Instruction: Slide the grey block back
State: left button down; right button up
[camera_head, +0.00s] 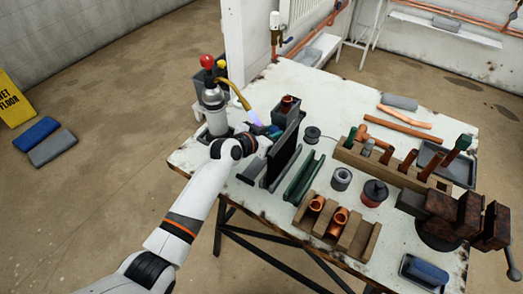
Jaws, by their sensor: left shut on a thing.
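A dark grey upright block (283,152), like a thick slab, stands on the white worktable (330,117) left of its middle. My left gripper (266,145) reaches it from the left and appears shut on its left side. The white wrist and fingers hide part of the contact. Smaller grey blocks lie elsewhere: one at the table's back (399,102), and one on the floor (52,148) beside a blue block. My right gripper is out of view.
A gas torch (214,110) stands left of my gripper, its bluish flame pointing towards the slab. A copper fitting (288,103) is behind the slab.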

pick_arm(q)
jog(key=shift+w+d, duration=0.3)
jog(key=shift+w, duration=0.15)
jog(key=shift+r, duration=0.1)
jog(key=c, duration=1.1)
grip_release()
jog(key=shift+s+r, duration=0.1)
jog(key=shift+c, duration=0.2)
jog(key=shift+s+a+r, duration=0.1)
jog(key=shift+s+a, duration=0.2)
jog(key=shift+a, duration=0.2)
jog(key=v, duration=1)
jog(key=shift+s+r, duration=0.2)
jog(key=shift+s, duration=0.2)
